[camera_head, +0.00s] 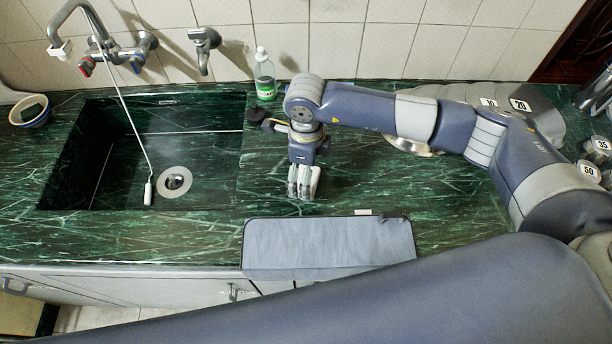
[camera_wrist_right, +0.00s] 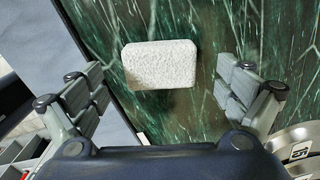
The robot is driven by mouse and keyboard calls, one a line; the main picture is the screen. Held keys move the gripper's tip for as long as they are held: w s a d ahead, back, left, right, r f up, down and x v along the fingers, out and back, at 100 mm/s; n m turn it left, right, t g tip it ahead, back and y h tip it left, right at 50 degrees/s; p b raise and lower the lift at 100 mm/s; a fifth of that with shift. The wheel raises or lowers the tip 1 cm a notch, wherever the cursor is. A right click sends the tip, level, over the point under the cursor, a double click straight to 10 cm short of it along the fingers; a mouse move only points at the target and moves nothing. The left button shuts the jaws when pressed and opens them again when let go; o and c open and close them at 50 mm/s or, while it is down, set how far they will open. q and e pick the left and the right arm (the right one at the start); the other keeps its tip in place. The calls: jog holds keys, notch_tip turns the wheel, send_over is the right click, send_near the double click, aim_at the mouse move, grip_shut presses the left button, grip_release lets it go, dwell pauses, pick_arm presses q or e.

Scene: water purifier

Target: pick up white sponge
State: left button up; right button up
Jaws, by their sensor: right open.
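The white sponge (camera_wrist_right: 160,64) is a pale, rough-textured rounded block lying on the dark green marble counter in the right wrist view. It sits between the spread fingers of my right gripper, with counter visible on both sides and no finger touching it. In the head view my right gripper (camera_head: 303,186) points down over the counter just right of the sink. The sponge cannot be made out there; the gripper appears to hide it. My right gripper is open and empty. My left gripper is not in view.
A grey flat panel (camera_head: 328,244) lies at the counter's front edge, close to the gripper. The sink (camera_head: 115,150) is to the left, with a faucet (camera_head: 97,45) above. A clear bottle (camera_head: 264,75) stands behind. Numbered weights (camera_head: 588,171) lie at the right.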

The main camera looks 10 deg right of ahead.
jog(key=shift+s+f, duration=0.1)
jog(key=shift+f, duration=0.85)
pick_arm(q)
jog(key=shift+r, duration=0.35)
pick_arm(e)
jog(key=c, duration=1)
jog(key=shift+c, duration=0.2)
